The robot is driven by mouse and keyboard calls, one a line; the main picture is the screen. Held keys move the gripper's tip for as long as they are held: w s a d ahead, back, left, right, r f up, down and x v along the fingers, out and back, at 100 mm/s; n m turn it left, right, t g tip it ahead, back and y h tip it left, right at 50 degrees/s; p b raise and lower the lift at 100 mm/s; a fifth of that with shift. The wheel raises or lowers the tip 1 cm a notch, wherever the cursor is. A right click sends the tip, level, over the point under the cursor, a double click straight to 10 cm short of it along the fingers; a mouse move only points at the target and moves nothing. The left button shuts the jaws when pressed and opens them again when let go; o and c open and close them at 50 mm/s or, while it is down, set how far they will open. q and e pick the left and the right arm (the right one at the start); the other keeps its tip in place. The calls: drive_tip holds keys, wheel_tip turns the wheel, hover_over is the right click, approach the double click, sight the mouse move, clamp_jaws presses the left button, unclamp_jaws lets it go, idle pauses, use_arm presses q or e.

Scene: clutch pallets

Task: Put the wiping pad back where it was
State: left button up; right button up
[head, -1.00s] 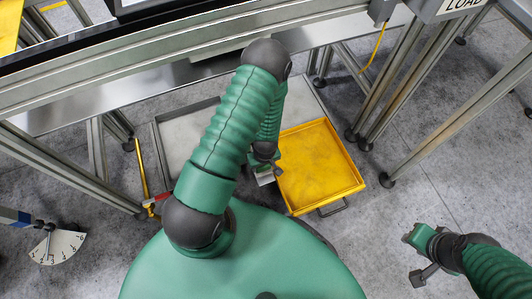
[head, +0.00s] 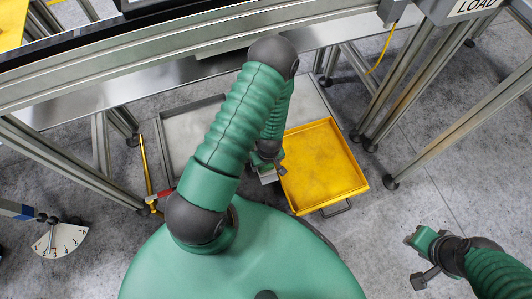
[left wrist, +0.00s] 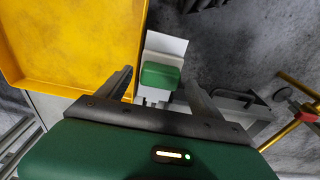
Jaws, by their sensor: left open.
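What looks like the wiping pad (left wrist: 160,76) is a green block on a white sheet, seen in the left wrist view between and beyond my left fingertips. A pale part (head: 267,177) shows beside the yellow tray in the head view, and I cannot tell whether it is the pad. My left gripper (head: 268,165) is low, at the yellow tray's left edge. It also shows in the left wrist view (left wrist: 163,82), with its fingers apart. Contact with the pad cannot be told. My right gripper (head: 418,262) hangs over the floor at lower right, its jaws unclear.
The yellow tray (head: 322,165) lies right of my left gripper. A grey tray (head: 165,150) lies left, partly behind my arm. Metal frame legs (head: 445,130) flank the space. A numbered dial (head: 60,242) is at lower left.

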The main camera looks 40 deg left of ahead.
use_arm(q)
drive_tip(key=d+r+m+p, duration=0.1)
drive_tip(key=d+r+m, duration=0.2)
drive_tip(key=r, duration=0.8)
drive_tip(key=d+r+m+t+p, duration=0.1)
drive_tip(key=r+m, duration=0.4)
drive_tip(key=r, duration=0.7)
drive_tip(key=d+r+m+t+h+p, duration=0.1)
drive_tip(key=d+r+m, duration=0.3)
drive_tip(key=r, duration=0.7)
drive_tip(key=shift+d+r+m+p, duration=0.3)
drive_tip(key=shift+d+p, duration=0.55)
drive_tip(key=shift+s, duration=0.1)
